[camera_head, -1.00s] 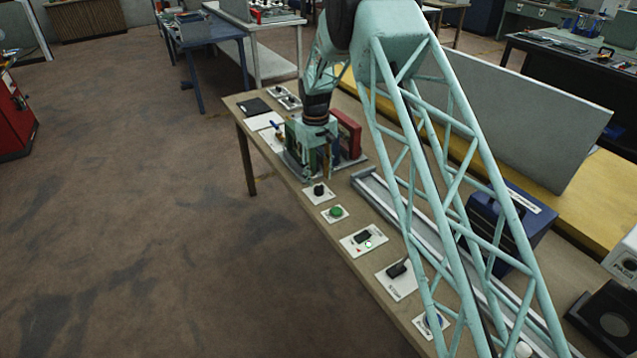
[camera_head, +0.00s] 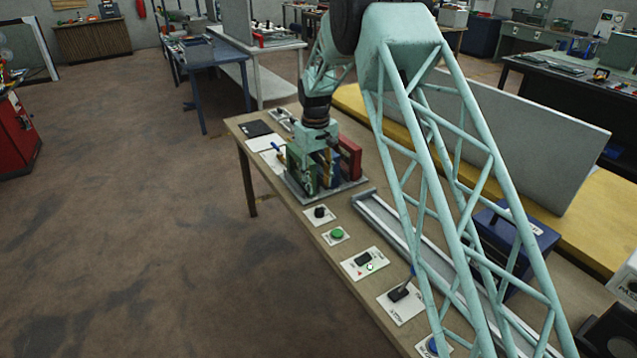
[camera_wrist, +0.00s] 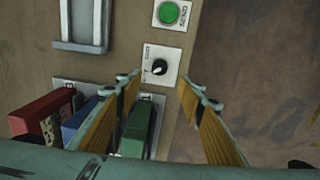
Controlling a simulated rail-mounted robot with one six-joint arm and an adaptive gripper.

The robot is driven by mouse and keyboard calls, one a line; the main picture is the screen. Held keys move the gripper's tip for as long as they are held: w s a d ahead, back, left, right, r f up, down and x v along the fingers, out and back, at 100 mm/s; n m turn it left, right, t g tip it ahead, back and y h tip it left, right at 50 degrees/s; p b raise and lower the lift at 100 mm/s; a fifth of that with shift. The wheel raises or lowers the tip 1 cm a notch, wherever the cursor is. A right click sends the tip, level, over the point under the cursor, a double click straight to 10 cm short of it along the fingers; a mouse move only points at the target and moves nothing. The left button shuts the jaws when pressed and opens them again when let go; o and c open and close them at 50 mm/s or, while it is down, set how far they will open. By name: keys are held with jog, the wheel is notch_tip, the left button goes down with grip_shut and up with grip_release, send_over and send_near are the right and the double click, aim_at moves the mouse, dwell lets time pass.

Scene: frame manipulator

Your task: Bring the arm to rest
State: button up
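My gripper (camera_wrist: 163,78) is open in the wrist view, its two wood-toned fingers spread wide. A green block (camera_wrist: 138,130) shows between the fingers, nearer the left one; I cannot tell whether they touch. A blue block (camera_wrist: 80,118) and a red block (camera_wrist: 42,112) stand left of the fingers. In the head view my gripper is above the base plate at the bench's far part, its fingertips hard to make out. The red block (camera_head: 349,158) stands to its right, and green shows below it. My arm reaches down from the upper right.
The bench (camera_head: 240,145) carries a knob (camera_head: 319,212), a green button (camera_head: 337,234), a switch panel (camera_head: 365,263) and a lever panel (camera_head: 401,303). A metal rail (camera_head: 375,213) runs beside them. A blue case (camera_head: 515,240) stands right. Floor left of the bench is clear.

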jog(key=s+d+r+m+t, duration=0.1)
jog(key=s+d+r, duration=0.35)
jog(key=r, duration=0.55)
jog(key=s+d+r+m, duration=0.1)
jog(key=s+d+r, duration=0.35)
jog(key=r, duration=0.45)
jog(key=s+d+r+m+b, duration=0.1)
jog(key=s+d+r, duration=0.3)
jog(key=s+r, duration=0.35)
jog(key=s+d+r+b, duration=0.1)
jog(key=s+d+r, duration=0.4)
jog(key=s, duration=0.4)
jog(key=s+d+r+m+t, duration=0.1)
jog(key=s+d+r, duration=0.2)
jog(key=s, duration=0.7)
jog(key=s+d+r+m+t, duration=0.1)
jog(key=s+d+r, duration=0.15)
jog(key=s, duration=0.75)
jog(key=s+d+f+m, duration=0.1)
jog(key=s, duration=0.9)
jog(key=s+d+f+m+b, duration=0.1)
jog(key=s+d+f, duration=0.1)
jog(key=s, duration=0.8)
jog(key=shift+f+t, duration=0.3)
jog(key=shift+t, duration=0.1)
jog(key=shift+d, duration=0.1)
